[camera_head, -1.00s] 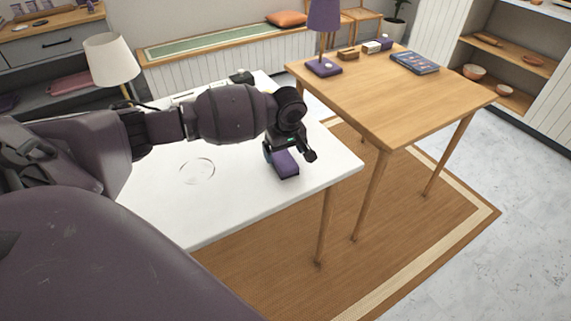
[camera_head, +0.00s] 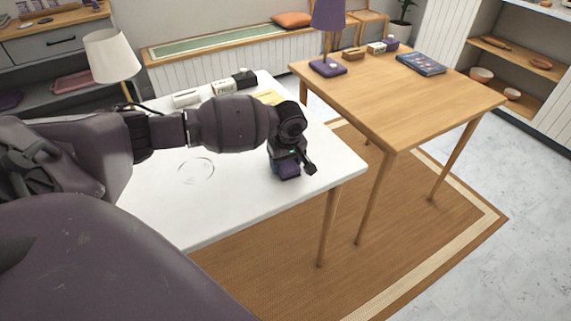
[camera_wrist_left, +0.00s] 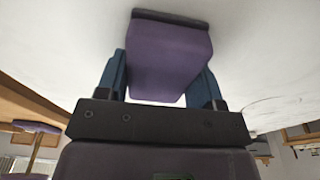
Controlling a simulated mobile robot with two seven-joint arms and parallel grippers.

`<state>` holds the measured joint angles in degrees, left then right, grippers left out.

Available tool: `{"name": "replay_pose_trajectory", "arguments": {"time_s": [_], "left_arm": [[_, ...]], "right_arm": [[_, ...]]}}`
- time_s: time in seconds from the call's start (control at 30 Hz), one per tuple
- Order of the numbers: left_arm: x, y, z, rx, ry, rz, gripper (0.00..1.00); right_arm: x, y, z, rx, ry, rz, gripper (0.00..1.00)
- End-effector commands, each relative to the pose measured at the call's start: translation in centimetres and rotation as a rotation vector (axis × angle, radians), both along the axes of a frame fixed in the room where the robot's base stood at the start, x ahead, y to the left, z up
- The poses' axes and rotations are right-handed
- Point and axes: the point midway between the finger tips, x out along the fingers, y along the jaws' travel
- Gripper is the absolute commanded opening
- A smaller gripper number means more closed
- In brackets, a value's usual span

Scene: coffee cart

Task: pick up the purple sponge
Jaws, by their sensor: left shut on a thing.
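The purple sponge (camera_head: 289,171) is at the right part of the white table in the head view, partly hidden by my left gripper (camera_head: 287,164). In the left wrist view the sponge (camera_wrist_left: 168,55) is a purple block with a dark layer at its far end. The blue fingers of my left gripper (camera_wrist_left: 160,82) press on its two sides, so the gripper is shut on it. I cannot tell whether the sponge touches the table. My right gripper is not in view.
The white table (camera_head: 225,205) holds a clear round dish (camera_head: 196,171) left of the gripper. Small white and black items (camera_head: 222,88) stand at its back edge. A wooden table (camera_head: 410,100) with a book (camera_head: 421,63) and a purple lamp (camera_head: 328,66) stands to the right.

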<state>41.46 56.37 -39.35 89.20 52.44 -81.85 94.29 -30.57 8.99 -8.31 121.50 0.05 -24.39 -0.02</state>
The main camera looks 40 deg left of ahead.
Motion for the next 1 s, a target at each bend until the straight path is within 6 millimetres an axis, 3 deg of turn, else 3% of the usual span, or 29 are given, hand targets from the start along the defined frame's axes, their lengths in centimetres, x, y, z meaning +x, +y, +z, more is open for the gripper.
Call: {"name": "replay_pose_trajectory", "arguments": {"time_s": [0.23,0.37,0.7,1.0], "left_arm": [[0.0,0.0,0.2,0.0,0.0,0.0,0.39],[0.0,0.0,1.5,-0.001,-0.003,0.0,0.39],[0.1,0.0,9.6,0.0,-0.011,-0.001,0.39],[0.1,0.0,16.5,-0.001,-0.008,0.0,0.39]], "right_arm": [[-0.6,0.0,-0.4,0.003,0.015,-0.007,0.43],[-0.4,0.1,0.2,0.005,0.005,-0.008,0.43],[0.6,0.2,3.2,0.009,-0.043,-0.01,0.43],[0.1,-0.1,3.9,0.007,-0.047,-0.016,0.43]]}}
